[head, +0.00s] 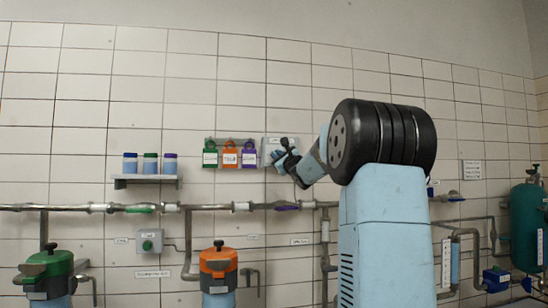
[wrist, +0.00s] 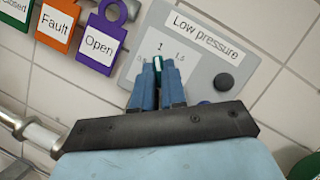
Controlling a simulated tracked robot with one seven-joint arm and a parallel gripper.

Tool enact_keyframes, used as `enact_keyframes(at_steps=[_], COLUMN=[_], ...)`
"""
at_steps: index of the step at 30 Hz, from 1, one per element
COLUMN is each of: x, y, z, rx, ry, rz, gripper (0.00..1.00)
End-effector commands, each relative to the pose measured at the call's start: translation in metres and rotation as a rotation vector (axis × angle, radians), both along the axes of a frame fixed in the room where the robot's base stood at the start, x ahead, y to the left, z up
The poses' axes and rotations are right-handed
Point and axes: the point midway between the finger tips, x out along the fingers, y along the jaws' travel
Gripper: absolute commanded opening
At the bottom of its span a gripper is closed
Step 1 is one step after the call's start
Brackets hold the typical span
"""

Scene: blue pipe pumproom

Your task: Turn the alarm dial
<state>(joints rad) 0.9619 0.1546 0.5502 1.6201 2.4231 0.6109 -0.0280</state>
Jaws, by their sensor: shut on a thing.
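A grey alarm panel (wrist: 258,72) labelled "Low pressure" is on the tiled wall. Its dial (wrist: 158,62) shows as a small dark green knob with a white mark, below printed figures of which a "1" can be read. My gripper (wrist: 160,72) has its two blue fingers shut on the dial, one on each side. The fingers hide most of the dial and the lower panel. In the head view my gripper (head: 283,153) is at the panel (head: 270,142), and the dial cannot be made out there.
A round dark button (wrist: 223,82) is on the panel, right of my fingers. Tags hang close to its left: purple "Open" (wrist: 101,44) and orange "Fault" (wrist: 57,25). A horizontal pipe (head: 190,207) runs below. A shelf (head: 146,178) with several jars is farther left.

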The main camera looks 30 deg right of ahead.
Motion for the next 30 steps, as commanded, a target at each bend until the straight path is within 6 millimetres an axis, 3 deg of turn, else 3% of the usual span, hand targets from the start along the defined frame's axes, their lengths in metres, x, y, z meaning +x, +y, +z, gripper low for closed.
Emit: enact_keyframes(at_steps=[1, 9, 24, 25, 30], x=[0.0015, 0.0018, 0.0021, 0.0021, 0.0020], y=[-0.0019, -0.0008, -0.0002, -0.0001, 0.0007], z=[-0.0071, -0.0073, -0.0074, -0.0075, -0.0056], rx=[0.027, 0.109, 0.127, 0.127, 0.126], ry=[0.006, -0.018, -0.024, -0.023, -0.026], rz=[-0.003, -0.003, -0.002, -0.001, 0.000], gripper=[0.00, 0.00, 0.00, 0.13, 0.29])
